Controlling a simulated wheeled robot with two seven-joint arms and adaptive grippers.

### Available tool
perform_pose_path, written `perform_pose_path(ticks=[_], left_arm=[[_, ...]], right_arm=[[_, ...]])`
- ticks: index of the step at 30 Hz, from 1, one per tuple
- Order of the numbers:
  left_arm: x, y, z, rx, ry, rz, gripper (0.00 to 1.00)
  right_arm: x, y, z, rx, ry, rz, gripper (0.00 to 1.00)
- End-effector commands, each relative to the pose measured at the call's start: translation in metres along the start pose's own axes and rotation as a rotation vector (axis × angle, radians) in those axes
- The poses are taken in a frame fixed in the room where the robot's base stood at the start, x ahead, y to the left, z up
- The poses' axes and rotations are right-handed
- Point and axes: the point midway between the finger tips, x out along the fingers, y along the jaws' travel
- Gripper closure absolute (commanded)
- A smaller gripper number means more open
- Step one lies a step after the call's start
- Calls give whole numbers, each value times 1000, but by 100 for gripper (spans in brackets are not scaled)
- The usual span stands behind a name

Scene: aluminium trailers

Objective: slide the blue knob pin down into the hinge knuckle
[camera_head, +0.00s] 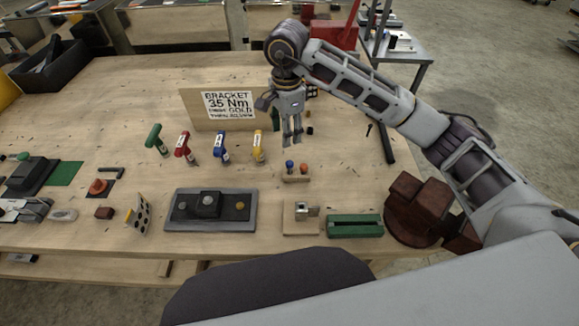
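The blue knob pin (289,165) stands upright in a small wooden holder (296,179), beside an orange knob pin (304,168). A small metal fitting (306,210) on a wooden base near the front edge looks like the hinge knuckle; its hole is too small to make out. My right gripper (292,142) points down above and behind the blue knob, apart from it. Its two fingers look apart with nothing between them. My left gripper is not in view.
A green slotted block (355,226) and a brown round stand (420,215) lie to the right of the fitting. A dark tray (211,211) is to the left. Several coloured-handled tools, including a yellow one (259,148), stand before the torque sign (229,106). Bare wood lies around the pin holder.

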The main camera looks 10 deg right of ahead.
Motion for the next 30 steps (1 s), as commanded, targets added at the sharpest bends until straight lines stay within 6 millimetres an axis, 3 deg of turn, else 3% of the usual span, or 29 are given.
perform_pose_path(ticks=[21,30], left_arm=[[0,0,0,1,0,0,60],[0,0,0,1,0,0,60]], right_arm=[[0,2,-3,610,14,5,52],[0,2,-2,717,14,4,52]])
